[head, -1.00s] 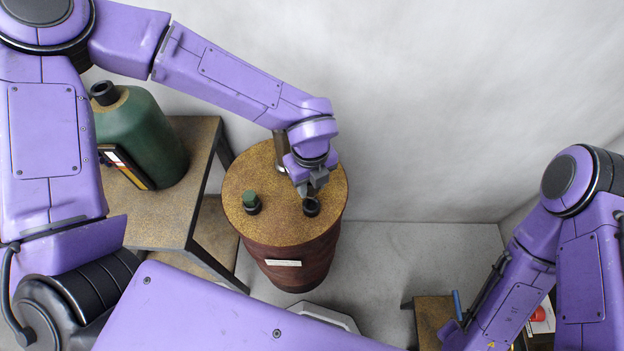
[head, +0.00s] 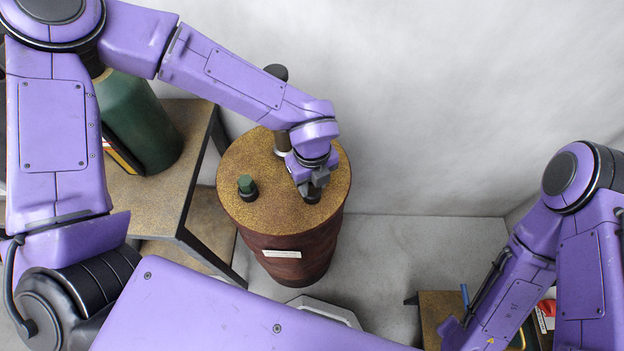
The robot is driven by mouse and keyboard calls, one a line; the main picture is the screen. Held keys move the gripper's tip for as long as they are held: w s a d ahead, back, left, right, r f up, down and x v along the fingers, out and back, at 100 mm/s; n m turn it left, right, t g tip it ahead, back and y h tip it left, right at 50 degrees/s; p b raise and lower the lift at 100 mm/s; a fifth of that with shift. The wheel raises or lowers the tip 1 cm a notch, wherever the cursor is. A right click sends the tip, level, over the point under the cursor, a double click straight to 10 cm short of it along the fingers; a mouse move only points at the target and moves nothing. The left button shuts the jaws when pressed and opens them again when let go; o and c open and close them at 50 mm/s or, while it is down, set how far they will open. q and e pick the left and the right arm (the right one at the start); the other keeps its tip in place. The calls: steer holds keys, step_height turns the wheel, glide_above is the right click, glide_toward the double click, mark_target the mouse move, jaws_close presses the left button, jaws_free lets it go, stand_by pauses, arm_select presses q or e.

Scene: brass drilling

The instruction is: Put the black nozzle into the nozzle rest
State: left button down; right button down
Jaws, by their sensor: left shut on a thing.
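My left gripper (head: 314,185) points down at the right part of a round speckled drum top (head: 262,210). It is shut on a small dark thing, probably the black nozzle, which its fingers almost wholly hide. A small black round holder (head: 312,198) on the drum top, which looks like the nozzle rest, is right at the fingertips. I cannot tell how deep the held thing sits in it. A green piece (head: 246,184) stands in a similar black base to the left. My right gripper is not in view.
A metal post (head: 281,142) with a black top (head: 276,72) stands behind my left forearm. A green bottle (head: 145,125) stands on a brown table (head: 185,190) at left. A small brown stand (head: 437,308) is at lower right. Floor right of the drum is clear.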

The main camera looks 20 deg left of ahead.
arm_select(q)
steer(key=shift+c, duration=0.5)
jaws_free()
steer(key=shift+r+p, duration=3.1)
steer(key=shift+r, duration=0.5)
steer(key=shift+f, duration=0.1)
